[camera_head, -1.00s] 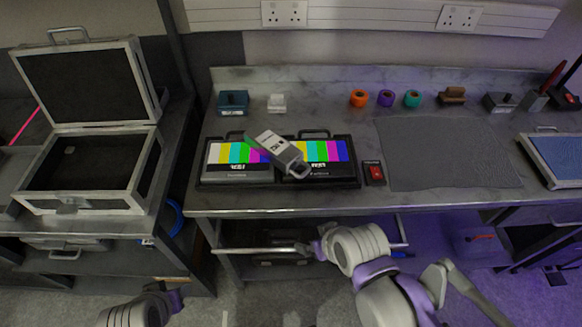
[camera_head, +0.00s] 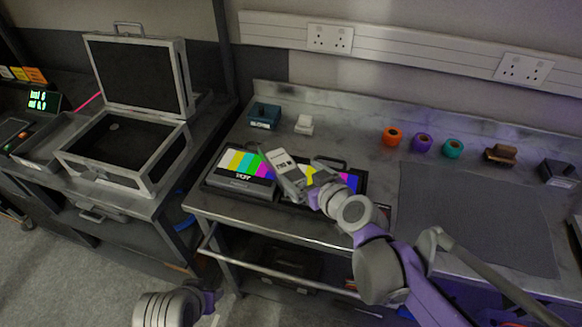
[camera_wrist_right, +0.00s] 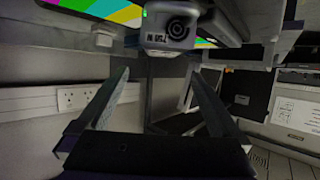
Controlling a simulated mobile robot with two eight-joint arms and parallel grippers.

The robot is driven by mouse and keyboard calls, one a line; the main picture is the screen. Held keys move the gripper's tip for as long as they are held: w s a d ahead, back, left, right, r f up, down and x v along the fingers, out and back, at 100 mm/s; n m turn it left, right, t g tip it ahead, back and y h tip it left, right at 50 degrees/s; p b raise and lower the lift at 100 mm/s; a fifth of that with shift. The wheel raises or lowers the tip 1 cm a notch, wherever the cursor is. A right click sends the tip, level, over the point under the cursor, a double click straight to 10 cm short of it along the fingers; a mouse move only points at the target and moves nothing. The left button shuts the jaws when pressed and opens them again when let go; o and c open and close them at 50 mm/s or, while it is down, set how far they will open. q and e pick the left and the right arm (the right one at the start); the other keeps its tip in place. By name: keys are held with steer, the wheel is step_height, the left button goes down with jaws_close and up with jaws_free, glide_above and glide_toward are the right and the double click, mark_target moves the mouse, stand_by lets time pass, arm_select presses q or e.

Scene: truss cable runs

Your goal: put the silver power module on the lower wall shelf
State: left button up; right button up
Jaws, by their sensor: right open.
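The silver power module (camera_head: 284,172) is a grey box lying tilted across the monitors' colour-bar screens on the bench. In the right wrist view its silver end (camera_wrist_right: 170,28), with a round connector and a label, shows at the top. My right gripper (camera_head: 314,197) is at the module's near right end, its tips partly hidden in the head view. The two fingers (camera_wrist_right: 157,95) are apart with nothing between them in the wrist view. My left gripper (camera_head: 205,293) is low at the bottom edge, and its jaws cannot be made out. I cannot identify the lower wall shelf.
An open silver case (camera_head: 125,150) stands on the left bench. A blue box (camera_head: 264,115) and white block (camera_head: 304,124) sit behind the monitors. Tape rolls (camera_head: 422,143) line the back. The grey mat (camera_head: 470,215) is clear. A rail (camera_head: 275,280) runs along the bench front.

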mark_target(282, 162)
steer(key=x, duration=0.5)
steer(key=shift+w+a+f+b, duration=0.15)
steer(key=shift+w+a+b, duration=0.15)
steer(key=shift+b, duration=0.05)
steer(key=x, duration=0.5)
steer(key=shift+s+a+f, duration=0.1)
steer(key=shift+a+f, duration=0.05)
steer(key=shift+f, duration=0.1)
jaws_close()
